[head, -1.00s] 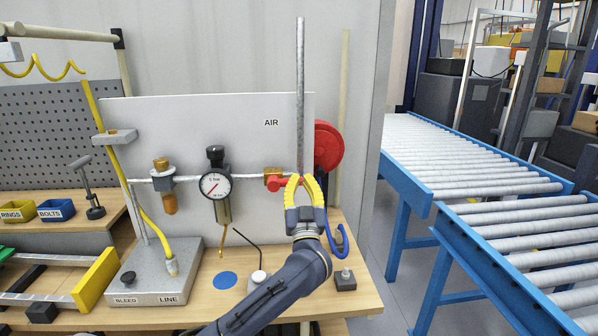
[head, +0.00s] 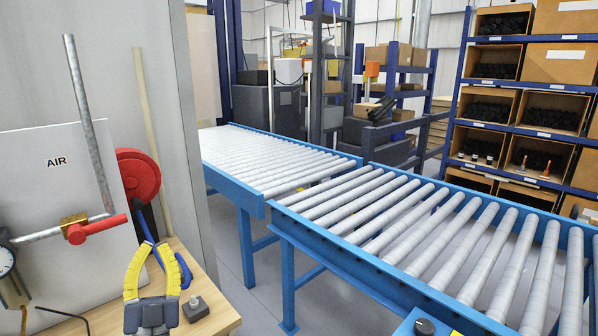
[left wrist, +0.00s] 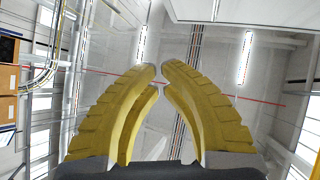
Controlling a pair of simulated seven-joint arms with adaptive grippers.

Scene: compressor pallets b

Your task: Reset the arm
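My left gripper (head: 153,246) has yellow ribbed fingers and stands upright at the lower left of the head view, in front of the wooden bench (head: 212,285). In the left wrist view its fingers (left wrist: 159,70) arch toward each other, with only a narrow gap at the tips. Nothing is between them. That view looks up at the ceiling and its lights. The rest of the left arm is below the head picture. My right gripper is in neither view.
A white AIR panel (head: 50,210) with a red-handled valve (head: 97,229) and a red reel (head: 139,178) stand behind and left of the gripper. A blue-framed roller conveyor (head: 390,215) fills the right. Shelves (head: 535,100) with boxes stand behind. Floor shows between bench and conveyor.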

